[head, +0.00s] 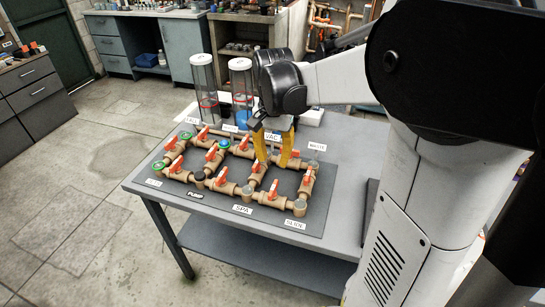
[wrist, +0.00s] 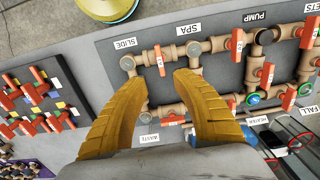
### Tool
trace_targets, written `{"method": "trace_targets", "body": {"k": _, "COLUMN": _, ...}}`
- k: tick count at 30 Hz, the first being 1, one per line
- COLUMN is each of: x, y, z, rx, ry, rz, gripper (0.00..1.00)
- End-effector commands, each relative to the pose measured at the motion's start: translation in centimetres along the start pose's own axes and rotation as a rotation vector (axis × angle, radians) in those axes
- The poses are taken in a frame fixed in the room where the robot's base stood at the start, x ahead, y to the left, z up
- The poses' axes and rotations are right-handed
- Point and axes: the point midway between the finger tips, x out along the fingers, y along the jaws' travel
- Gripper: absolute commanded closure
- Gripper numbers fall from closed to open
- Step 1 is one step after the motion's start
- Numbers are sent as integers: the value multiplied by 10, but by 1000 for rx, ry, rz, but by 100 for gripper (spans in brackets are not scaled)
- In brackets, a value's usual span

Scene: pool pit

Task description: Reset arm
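My gripper (head: 273,152) has two yellow fingers spread apart, above the right part of a pipe-and-valve board (head: 225,205). In the wrist view the fingers (wrist: 162,84) are also apart, with nothing held between them. The board carries tan pipes and several red-handled valves. A red handle (wrist: 160,60) near the SLIDE label (wrist: 125,43) shows just beyond the fingertips. In the head view, a red handle (head: 271,190) lies below the fingers. I cannot tell how far the fingertips are above the pipes. My wrist hides part of the board's back edge.
The board lies on a grey table (head: 340,150) with a lower shelf. Two clear cylinders (head: 204,85) (head: 241,80) stand behind the board, close to my gripper. Cabinets (head: 125,42) line the back. Another set of red handles (wrist: 38,98) shows at left in the wrist view. The floor at left is clear.

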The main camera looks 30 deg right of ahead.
Motion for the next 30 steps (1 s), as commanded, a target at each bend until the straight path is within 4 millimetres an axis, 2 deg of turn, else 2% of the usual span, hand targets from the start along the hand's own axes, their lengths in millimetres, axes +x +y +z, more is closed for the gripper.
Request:
{"method": "trace_targets", "body": {"k": 8, "x": 0, "y": 0, "z": 0, "rx": -2, "ry": 1, "rz": -1, "gripper": 68}}
{"method": "trace_targets", "body": {"k": 11, "x": -5, "y": -1, "z": 8, "rx": -35, "ry": 18, "rz": -13, "gripper": 68}}
{"method": "trace_targets", "body": {"k": 14, "x": -16, "y": -3, "z": 29, "rx": -126, "ry": 68, "rz": -48, "gripper": 68}}
{"method": "trace_targets", "body": {"k": 21, "x": -40, "y": -2, "z": 104, "rx": -497, "ry": 290, "rz": -175, "gripper": 68}}
{"method": "trace_targets", "body": {"k": 27, "x": -40, "y": 3, "z": 152, "rx": -760, "ry": 472, "rz": -252, "gripper": 68}}
{"method": "trace_targets", "body": {"k": 30, "x": -38, "y": 5, "z": 165, "rx": -839, "ry": 532, "rz": -273, "gripper": 68}}
